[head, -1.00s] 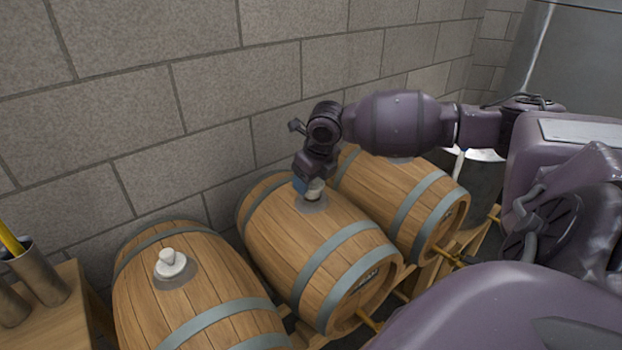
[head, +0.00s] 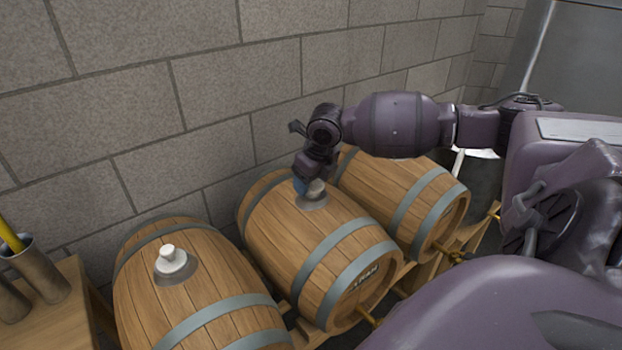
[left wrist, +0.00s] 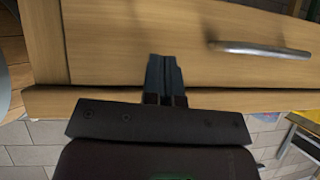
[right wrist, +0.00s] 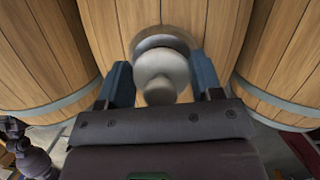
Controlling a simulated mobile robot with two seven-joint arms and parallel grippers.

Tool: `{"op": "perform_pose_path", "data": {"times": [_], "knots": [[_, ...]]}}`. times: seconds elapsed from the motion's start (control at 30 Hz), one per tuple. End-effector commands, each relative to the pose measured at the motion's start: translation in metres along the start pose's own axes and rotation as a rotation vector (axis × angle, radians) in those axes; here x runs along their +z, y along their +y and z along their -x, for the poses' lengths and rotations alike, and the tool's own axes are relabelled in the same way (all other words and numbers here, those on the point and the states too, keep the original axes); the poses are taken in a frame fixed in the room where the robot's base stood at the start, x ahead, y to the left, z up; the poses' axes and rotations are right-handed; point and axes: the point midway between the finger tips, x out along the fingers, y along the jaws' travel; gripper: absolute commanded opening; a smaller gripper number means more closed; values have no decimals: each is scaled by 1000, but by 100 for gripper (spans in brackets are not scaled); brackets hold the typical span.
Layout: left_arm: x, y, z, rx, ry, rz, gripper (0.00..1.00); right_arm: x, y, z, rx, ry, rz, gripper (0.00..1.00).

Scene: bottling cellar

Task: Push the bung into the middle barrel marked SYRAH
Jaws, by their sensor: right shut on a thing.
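The middle barrel (head: 300,235) lies on its side, with dark lettering on its front end that is hard to read. The pale bung (head: 316,187) is at the grey ring around its hole; I cannot tell how deep it sits.
The left barrel (head: 205,285) carries its own pale bung (head: 170,260) in a grey ring. The right barrel (head: 390,190) lies close beside the middle one. A stone wall (head: 220,90) stands behind. Metal cups (head: 38,268) stand on a wooden table at left.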

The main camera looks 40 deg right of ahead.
Motion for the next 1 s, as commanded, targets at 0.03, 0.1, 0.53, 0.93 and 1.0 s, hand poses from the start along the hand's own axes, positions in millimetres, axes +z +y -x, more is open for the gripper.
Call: {"op": "perform_pose_path", "data": {"times": [0.03, 0.1, 0.53, 0.93, 1.0], "knots": [[0, 0, 0, 0, 0, 0, 0, 0, 0, 0, 0, 0, 0, 36], [0, 0, 0, 0, -1, 0, 0, 0, 0, 0, 0, 0, 0, 36], [1, 0, 0, 0, -2, 0, 0, -1, 0, -3, 1, 0, 0, 36], [0, 0, 0, 0, -1, 0, 0, -2, 0, -10, 0, -1, 0, 36], [0, 0, 0, 0, -1, 0, 0, -3, 0, -10, 0, -1, 0, 36]]}}
